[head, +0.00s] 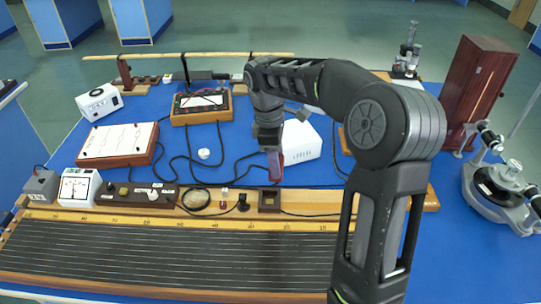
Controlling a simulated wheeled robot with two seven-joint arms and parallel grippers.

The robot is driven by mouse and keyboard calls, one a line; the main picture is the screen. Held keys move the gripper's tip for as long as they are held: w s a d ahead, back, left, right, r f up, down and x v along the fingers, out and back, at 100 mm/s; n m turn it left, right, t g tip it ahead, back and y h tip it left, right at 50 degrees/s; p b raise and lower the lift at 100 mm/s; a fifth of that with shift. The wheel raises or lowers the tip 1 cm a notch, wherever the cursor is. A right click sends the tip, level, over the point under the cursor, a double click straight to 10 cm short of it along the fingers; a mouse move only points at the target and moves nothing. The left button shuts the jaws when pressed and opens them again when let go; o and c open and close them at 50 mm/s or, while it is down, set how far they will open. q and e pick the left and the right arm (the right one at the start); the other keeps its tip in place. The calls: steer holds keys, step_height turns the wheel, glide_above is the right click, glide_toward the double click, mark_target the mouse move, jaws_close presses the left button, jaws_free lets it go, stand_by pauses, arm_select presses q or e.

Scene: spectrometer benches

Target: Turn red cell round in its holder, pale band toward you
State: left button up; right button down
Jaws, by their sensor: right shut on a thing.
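My right gripper (272,150) points down over the blue bench and is shut on a red cell (276,169). Only part of the cell shows below the fingers; it looks about upright and dark red. I cannot make out its pale band. A small square wooden holder (262,209) with a dark opening stands on the strip behind the long ruled board. The cell appears above and behind this holder in the picture, apart from it. My left gripper is not in view.
A white box (300,143) stands just right of the gripper. Black cables (190,160) run across the blue bench (120,120). A small red piece (223,205) and a black knob (243,203) sit left of the holder. A tall wooden case (480,90) stands at right.

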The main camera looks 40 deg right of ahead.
steer(key=m, duration=0.2)
steer(key=f+m, duration=0.1)
steer(key=shift+s+f+m, duration=0.1)
steer(key=shift+s+m, duration=0.05)
steer(key=shift+m, duration=0.25)
steer(key=m, duration=0.2)
steer(key=f+m+y, duration=0.1)
steer(key=m, duration=0.5)
steer(key=shift+f, duration=0.3)
steer(key=m, duration=0.4)
steer(key=f+m+y, duration=0.1)
steer(key=m, duration=0.1)
steer(key=shift+a, duration=0.15)
steer(key=m, duration=0.2)
steer(key=shift+f+m, duration=0.1)
steer(key=shift+m, duration=0.2)
steer(key=m, duration=0.5)
steer(key=shift+w+a+f+m+t, duration=0.25)
steer(key=shift+w+m+t, duration=0.05)
steer(key=shift+t, duration=0.1)
steer(key=m, duration=0.4)
steer(key=shift+w+a+f+m+t, duration=0.1)
steer(key=shift+w+a+m+t, duration=0.1)
steer(key=shift+w+m+t, duration=0.1)
steer(key=m, duration=0.4)
steer(key=shift+w, duration=0.25)
